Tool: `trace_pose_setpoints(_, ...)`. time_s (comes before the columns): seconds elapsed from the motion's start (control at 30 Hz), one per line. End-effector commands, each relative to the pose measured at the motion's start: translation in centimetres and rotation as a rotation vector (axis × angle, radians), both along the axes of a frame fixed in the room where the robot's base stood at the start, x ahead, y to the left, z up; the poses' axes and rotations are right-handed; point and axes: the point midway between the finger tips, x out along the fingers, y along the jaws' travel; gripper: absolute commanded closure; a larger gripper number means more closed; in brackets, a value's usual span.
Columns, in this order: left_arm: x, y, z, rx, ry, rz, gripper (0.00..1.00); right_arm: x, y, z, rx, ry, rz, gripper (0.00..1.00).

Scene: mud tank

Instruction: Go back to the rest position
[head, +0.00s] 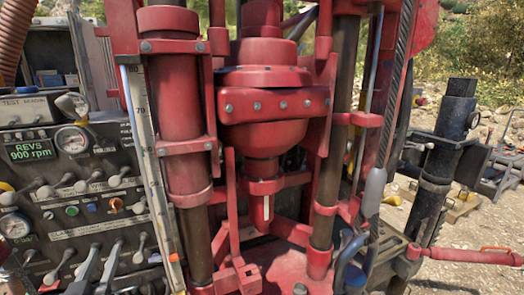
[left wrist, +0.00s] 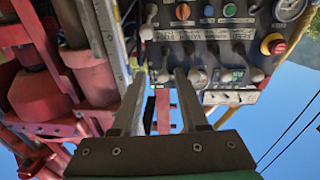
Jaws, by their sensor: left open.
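My left gripper (head: 103,255) is at the lower left of the head view, in front of the lower levers of the control panel (head: 38,238). Its two grey fingers point up toward the panel. In the left wrist view, the left gripper (left wrist: 159,76) has its fingers apart. A lever knob shows between and beyond the tips, and I cannot tell how far off it is. I see nothing held. My right gripper is not in view.
The red drill rig (head: 265,110) fills the middle, close to the right of the panel. A measuring scale (head: 147,170) stands between them. A dark post (head: 437,160) and a red-handled bar (head: 470,256) are at right. Levers and gauges crowd the panel.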

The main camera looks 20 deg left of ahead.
Motion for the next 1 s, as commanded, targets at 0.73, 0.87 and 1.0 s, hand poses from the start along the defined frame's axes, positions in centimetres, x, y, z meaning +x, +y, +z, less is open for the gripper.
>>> trace_pose_setpoints(0.73, -1.5, -25.6, 36.6, 0.164, -0.641, -0.619, 0.56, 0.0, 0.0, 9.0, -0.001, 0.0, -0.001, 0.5)
trace_pose_setpoints(0.87, -4.5, -27.5, 39.4, 0.222, -0.74, -0.68, 0.56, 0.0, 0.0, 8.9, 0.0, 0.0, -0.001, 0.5)
trace_pose_setpoints(1.0, -5.2, -28.1, 39.6, 0.273, -0.748, -0.692, 0.56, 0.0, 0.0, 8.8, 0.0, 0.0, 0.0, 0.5)
